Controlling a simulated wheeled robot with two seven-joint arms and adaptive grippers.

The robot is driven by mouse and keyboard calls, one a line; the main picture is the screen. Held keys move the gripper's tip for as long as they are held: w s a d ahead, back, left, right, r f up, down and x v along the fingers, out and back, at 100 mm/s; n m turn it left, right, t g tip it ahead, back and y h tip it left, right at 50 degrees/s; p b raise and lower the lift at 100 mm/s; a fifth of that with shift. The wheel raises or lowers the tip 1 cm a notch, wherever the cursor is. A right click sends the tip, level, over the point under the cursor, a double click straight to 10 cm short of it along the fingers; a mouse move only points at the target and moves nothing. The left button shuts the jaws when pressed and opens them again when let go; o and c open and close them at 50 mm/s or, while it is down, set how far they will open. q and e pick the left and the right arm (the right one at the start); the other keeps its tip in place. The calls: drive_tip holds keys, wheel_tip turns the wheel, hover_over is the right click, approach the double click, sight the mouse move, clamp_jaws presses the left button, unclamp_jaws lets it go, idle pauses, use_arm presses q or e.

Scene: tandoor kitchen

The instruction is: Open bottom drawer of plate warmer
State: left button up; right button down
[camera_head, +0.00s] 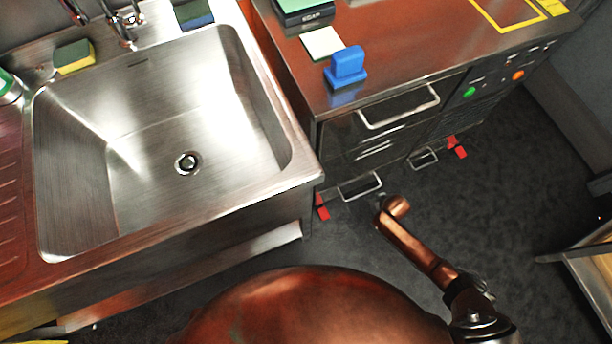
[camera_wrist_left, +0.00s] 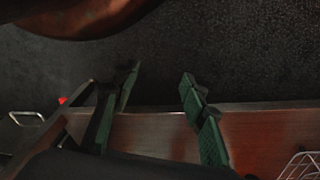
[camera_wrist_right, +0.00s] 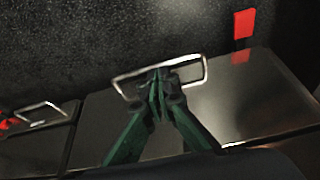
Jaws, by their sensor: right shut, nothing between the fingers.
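The plate warmer (camera_head: 345,135) is the steel unit right of the sink in the head view. Its bottom drawer handle (camera_head: 361,186), a pale wire loop, sits low near the floor. In the right wrist view the handle (camera_wrist_right: 190,84) crosses the picture in front of a shiny panel (camera_wrist_right: 215,108). My right gripper (camera_wrist_right: 160,76) is shut and empty, its fingertips overlapping the loop's middle; I cannot tell whether they touch it. My left gripper (camera_wrist_left: 160,74) is open and empty above a reddish-brown surface (camera_wrist_left: 265,125), outside the head view.
A top handle (camera_head: 400,110) and a smaller low handle (camera_head: 423,159) are on the same front. Red feet (camera_head: 321,207) stand by the floor. The sink (camera_head: 95,185) is at left. Open dark floor (camera_head: 500,190) lies to the right. A wire basket (camera_wrist_left: 303,166) shows at left wrist's lower right.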

use_arm(q)
wheel_tip(320, 180, up, 4)
drive_tip(key=w+r+b, duration=0.1)
drive_tip(key=w+b, duration=0.1)
drive_tip(key=b, duration=0.2)
use_arm(e)
drive_tip(key=shift+n, duration=0.3)
drive_tip(key=w+a+f+b, duration=0.1)
drive_tip(key=w+f, duration=0.1)
drive_tip(key=w+a+f+b, duration=0.2)
drive_tip(key=f, duration=0.1)
drive_tip(key=w+a+f+b, duration=0.2)
drive_tip(key=f, duration=0.1)
drive_tip(key=shift+w+a+f, duration=0.15)
drive_tip(key=shift+w+f, duration=0.1)
drive_tip(key=shift+w, duration=0.1)
use_arm(q)
drive_tip(key=w+d+f+t, duration=0.2)
drive_tip(key=w+f, duration=0.1)
drive_tip(key=f, duration=0.2)
drive_tip(key=w+d+f+t+h+b, duration=0.1)
drive_tip(key=w+d+f+t, duration=0.1)
drive_tip(key=f, duration=0.3)
drive_tip(key=shift+w+f+t, duration=0.3)
drive_tip(key=shift+w+t, duration=0.1)
drive_tip(key=shift+t, duration=0.1)
use_arm(e)
drive_tip(key=shift+w+a+f, duration=0.1)
drive_tip(key=shift+w+f, duration=0.25)
drive_tip(key=shift+f, duration=0.25)
